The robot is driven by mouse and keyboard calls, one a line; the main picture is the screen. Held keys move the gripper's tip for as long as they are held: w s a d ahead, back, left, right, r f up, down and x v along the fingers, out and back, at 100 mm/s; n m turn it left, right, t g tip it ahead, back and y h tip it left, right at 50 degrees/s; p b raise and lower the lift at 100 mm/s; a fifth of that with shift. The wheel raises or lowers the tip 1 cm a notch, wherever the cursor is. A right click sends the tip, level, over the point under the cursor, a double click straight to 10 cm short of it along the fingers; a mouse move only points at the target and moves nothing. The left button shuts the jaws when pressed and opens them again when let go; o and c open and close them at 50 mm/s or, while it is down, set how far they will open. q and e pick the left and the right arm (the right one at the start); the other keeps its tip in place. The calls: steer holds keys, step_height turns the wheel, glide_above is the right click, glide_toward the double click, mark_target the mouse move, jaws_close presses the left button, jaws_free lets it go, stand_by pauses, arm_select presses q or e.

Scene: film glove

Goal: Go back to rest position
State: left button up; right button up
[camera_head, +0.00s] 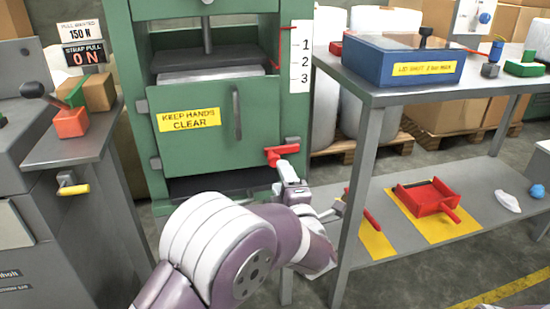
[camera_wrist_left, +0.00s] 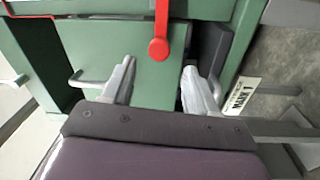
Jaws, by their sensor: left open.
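My left gripper (camera_head: 291,187) is in front of the lower right side of the green press (camera_head: 292,115), just below its red latch handle (camera_head: 281,155). In the left wrist view the two pale fingers of the gripper (camera_wrist_left: 160,88) are apart with nothing held between them. The rounded end of the red handle (camera_wrist_left: 158,48) shows beyond the fingertips, between them in the picture; whether they touch cannot be told. The press door (camera_head: 195,125) with the "keep hands clear" label is down across the front. My right gripper is not in view.
A grey steel table (camera_head: 375,93) stands close to the right of my left arm, with a blue box (camera_head: 402,62) on top. Its lower shelf holds a red tray (camera_head: 427,198) on a yellow mat.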

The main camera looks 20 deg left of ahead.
arm_select(q)
steer(key=v, duration=0.3)
steer(key=shift+s+d, duration=0.1)
steer(key=shift+s, duration=0.1)
